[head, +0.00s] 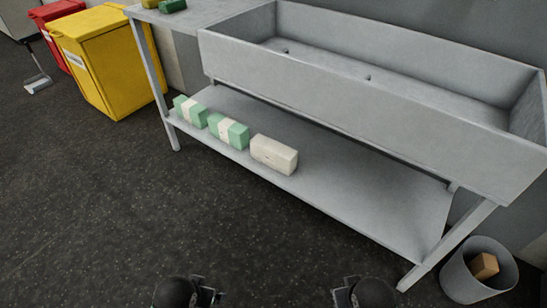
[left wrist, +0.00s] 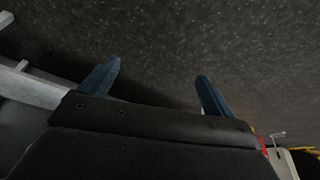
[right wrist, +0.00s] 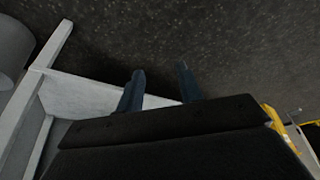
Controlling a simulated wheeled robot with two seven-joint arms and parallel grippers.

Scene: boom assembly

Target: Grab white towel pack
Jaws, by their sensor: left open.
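The white towel pack (head: 274,153) is a cream-white block on the lower shelf (head: 340,188) of the metal sink stand, the rightmost of three packs there. My left gripper (head: 207,294) is at the bottom of the head view, well apart from the pack. In the left wrist view its two fingers (left wrist: 158,82) stand wide open with nothing between them. My right gripper (head: 344,294) is also at the bottom of the head view, apart from the pack. In the right wrist view its fingers (right wrist: 160,82) are apart by a narrower gap, with nothing between them.
Two green-and-white packs (head: 228,131) (head: 190,111) sit left of the white one. The sink basin (head: 340,85) overhangs the shelf. A stand leg (head: 450,243) and a grey bin (head: 472,285) are at right. Yellow (head: 110,65) and red (head: 50,15) bins stand at left. The floor in front is clear.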

